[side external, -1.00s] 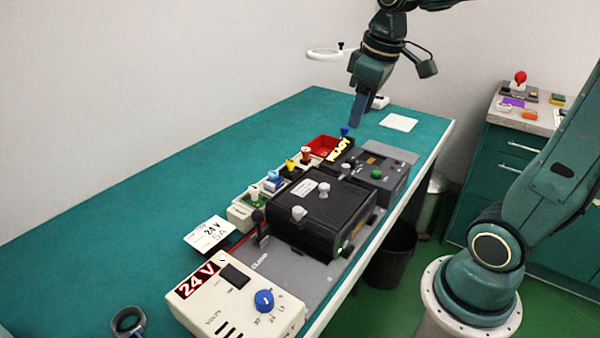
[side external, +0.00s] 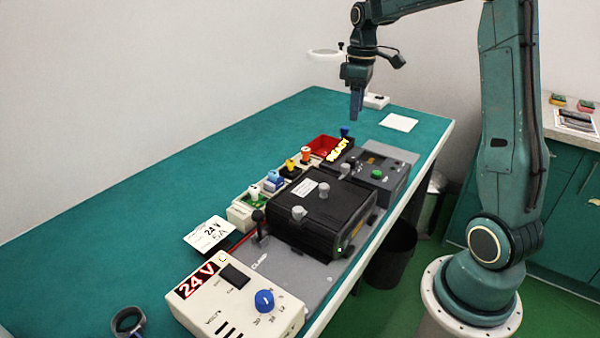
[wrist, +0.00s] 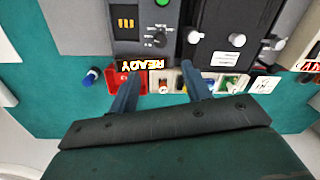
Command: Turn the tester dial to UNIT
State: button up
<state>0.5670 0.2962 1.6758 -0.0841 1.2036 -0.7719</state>
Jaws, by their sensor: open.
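The tester is a grey box (side external: 396,181) at the far right end of the row, with a green button on top. The wrist view shows its face (wrist: 128,45) with a small dark dial (wrist: 160,39), a lit orange display and the green button at the edge. The dial's label is too small to read. My gripper (side external: 356,119) points down above the far part of the bench, apart from the tester. In the wrist view my gripper (wrist: 161,86) is open and empty, its fingers below the READY sign in the picture.
A READY sign (side external: 339,149) and red tray (side external: 323,146) stand beside the tester, with a blue-topped piece (side external: 346,131) behind. A black box (side external: 320,215) with grey knobs is nearer. A cream 24 V supply (side external: 225,305) with a blue dial sits in front.

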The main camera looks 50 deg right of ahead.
aim_at(351, 159)
jog(key=shift+f, duration=0.15)
jog(key=f, duration=1.3)
jog(key=shift+s+a+f, duration=0.1)
jog(key=shift+a+f, duration=0.2)
jog(key=shift+a, duration=0.05)
jog(key=c, duration=1)
